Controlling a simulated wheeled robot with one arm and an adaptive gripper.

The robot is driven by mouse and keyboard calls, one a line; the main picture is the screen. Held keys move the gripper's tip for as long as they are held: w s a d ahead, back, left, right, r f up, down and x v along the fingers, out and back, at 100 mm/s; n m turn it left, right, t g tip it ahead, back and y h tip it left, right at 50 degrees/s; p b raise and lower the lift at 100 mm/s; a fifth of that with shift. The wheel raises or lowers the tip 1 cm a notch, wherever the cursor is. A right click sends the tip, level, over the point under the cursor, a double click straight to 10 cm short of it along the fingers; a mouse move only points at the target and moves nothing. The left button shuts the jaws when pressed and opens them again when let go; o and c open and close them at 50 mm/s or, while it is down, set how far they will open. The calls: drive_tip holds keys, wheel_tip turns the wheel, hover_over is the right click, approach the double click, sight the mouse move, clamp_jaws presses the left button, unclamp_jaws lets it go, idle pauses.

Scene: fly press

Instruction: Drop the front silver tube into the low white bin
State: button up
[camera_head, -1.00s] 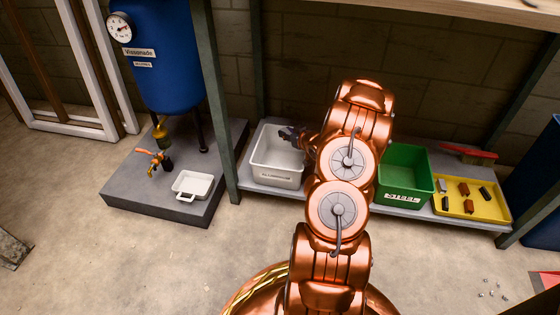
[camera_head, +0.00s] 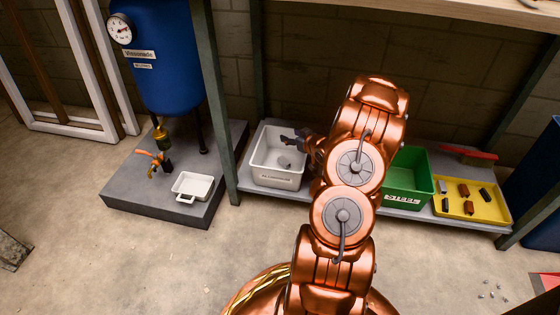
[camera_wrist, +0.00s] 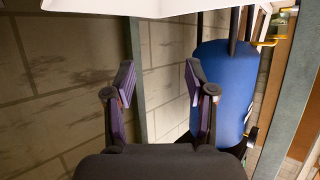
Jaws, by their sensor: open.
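The low white bin (camera_head: 277,182) stands on the grey low shelf, left of my arm. My gripper (camera_head: 287,138) is at the bin's back right, over its opening, with the jaws apart. In the wrist view, my two dark fingers (camera_wrist: 160,82) are spread with nothing between them. A small grey piece (camera_head: 284,162) shows inside the bin, below the gripper; it looks like a silver tube, but its shape is too small to be sure. A white edge (camera_wrist: 150,8) at the top of the wrist view looks like the bin.
A green bin (camera_head: 404,185) and a yellow tray (camera_head: 480,209) with several small silver, brown and dark pieces stand right of my arm. A green-grey post (camera_head: 217,100) rises left of the white bin. Beyond it are a blue tank (camera_head: 168,60) and a small white dish (camera_head: 193,187).

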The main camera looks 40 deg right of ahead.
drive_tip(key=v, duration=0.8)
drive_tip(key=shift+s, duration=0.25)
drive_tip(key=w+a+r+n+g+h+p, duration=0.1)
drive_tip(key=a+r+g+p, duration=0.15)
drive_tip(key=r+p, duration=0.5)
drive_tip(key=w+a+r+g+p, duration=0.1)
drive_tip(key=a+r+g+p, duration=0.3)
drive_tip(key=r, duration=0.6)
drive_tip(key=s+a+r+g+p, duration=0.1)
drive_tip(key=s+a+r+p, duration=0.1)
drive_tip(key=a+r+p, duration=0.45)
drive_tip(key=s+a+r+g+p, duration=0.15)
drive_tip(key=a+r+p, duration=0.25)
drive_tip(key=r+p, duration=0.5)
drive_tip(key=s+a+r+g+y+p, duration=0.3)
drive_tip(key=s+a+r+g+p, duration=0.3)
drive_tip(key=s+a+r+p, duration=1.1)
drive_tip(key=s+a+r, duration=0.8)
drive_tip(key=s+r, duration=0.1)
drive_tip(key=r, duration=0.3)
drive_tip(key=shift+s+a+r+n, duration=0.2)
drive_tip(key=shift+a+n, duration=0.05)
drive_tip(key=shift+n, duration=0.15)
